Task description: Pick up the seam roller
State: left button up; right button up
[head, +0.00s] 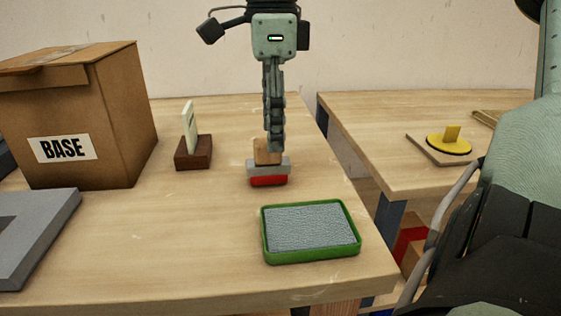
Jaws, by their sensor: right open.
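My left gripper is not in view.
A green-rimmed tray (359,246) with a grey textured filling sits in front. A brown block with an upright pale card (189,128) and a cardboard box marked BASE (115,115) stand left. A grey frame (50,240) lies front left. A second table (370,130) holds a yellow disc (448,145).

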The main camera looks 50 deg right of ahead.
jog(key=f, duration=0.6)
jog(key=shift+w+a+f, duration=0.3)
jog(key=shift+a+f, duration=0.05)
jog(key=shift+a, duration=0.05)
jog(key=shift+f, duration=0.4)
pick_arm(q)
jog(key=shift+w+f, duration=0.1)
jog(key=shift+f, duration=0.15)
pick_arm(e)
grip_shut()
jog(key=shift+r, duration=0.1)
notch_tip(320, 180, up, 18)
jog(key=p, duration=0.1)
notch_tip(320, 180, up, 9)
jog(key=p, duration=0.1)
send_over(268, 164)
jog(key=w+d, duration=0.1)
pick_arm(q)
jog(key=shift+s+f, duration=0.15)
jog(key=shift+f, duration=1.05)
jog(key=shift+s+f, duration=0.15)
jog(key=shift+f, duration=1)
pick_arm(e)
jog(key=shift+r, duration=0.45)
